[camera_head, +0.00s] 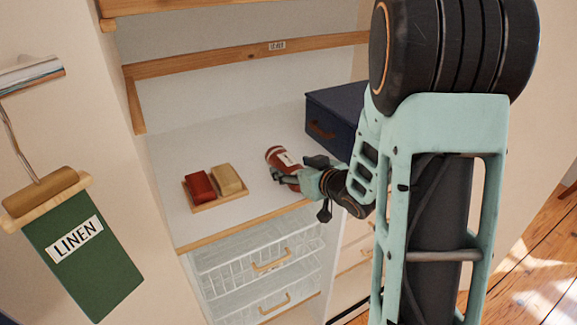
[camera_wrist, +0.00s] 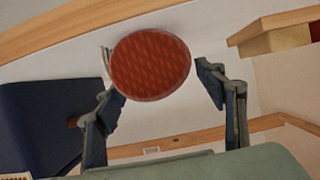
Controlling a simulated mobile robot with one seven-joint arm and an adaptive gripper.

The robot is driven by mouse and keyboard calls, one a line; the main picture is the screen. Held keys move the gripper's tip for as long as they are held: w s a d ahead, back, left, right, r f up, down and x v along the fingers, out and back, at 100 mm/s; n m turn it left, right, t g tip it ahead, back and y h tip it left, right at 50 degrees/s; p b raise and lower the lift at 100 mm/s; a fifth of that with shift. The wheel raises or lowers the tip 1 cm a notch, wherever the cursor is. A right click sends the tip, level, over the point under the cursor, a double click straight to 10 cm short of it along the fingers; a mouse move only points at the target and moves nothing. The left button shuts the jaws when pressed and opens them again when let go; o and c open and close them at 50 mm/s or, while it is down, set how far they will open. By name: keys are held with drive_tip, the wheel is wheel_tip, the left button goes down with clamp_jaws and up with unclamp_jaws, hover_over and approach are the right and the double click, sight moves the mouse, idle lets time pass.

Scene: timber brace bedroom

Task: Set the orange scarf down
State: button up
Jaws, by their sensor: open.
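A rolled orange-red scarf (camera_head: 275,155) with a pale label band lies on the white shelf top, left of the dark blue box. In the wrist view its round, ribbed end (camera_wrist: 150,65) faces me. My gripper (camera_head: 297,170) is at the scarf's near right side, low over the shelf. In the wrist view my gripper (camera_wrist: 161,80) is open, with the scarf's end between the two fingers. The left finger is close to the scarf; I cannot tell if it touches. A gap shows at the right finger. In the head view my gripper hides part of the scarf.
A wooden tray (camera_head: 222,202) with a red and a tan folded bundle stands to the left on the shelf. The dark blue box (camera_head: 340,115) stands behind right. Wire drawers (camera_head: 255,255) are below the wooden front edge. The shelf behind the tray is bare.

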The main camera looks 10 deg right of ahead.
drive_tip(key=v, duration=0.9)
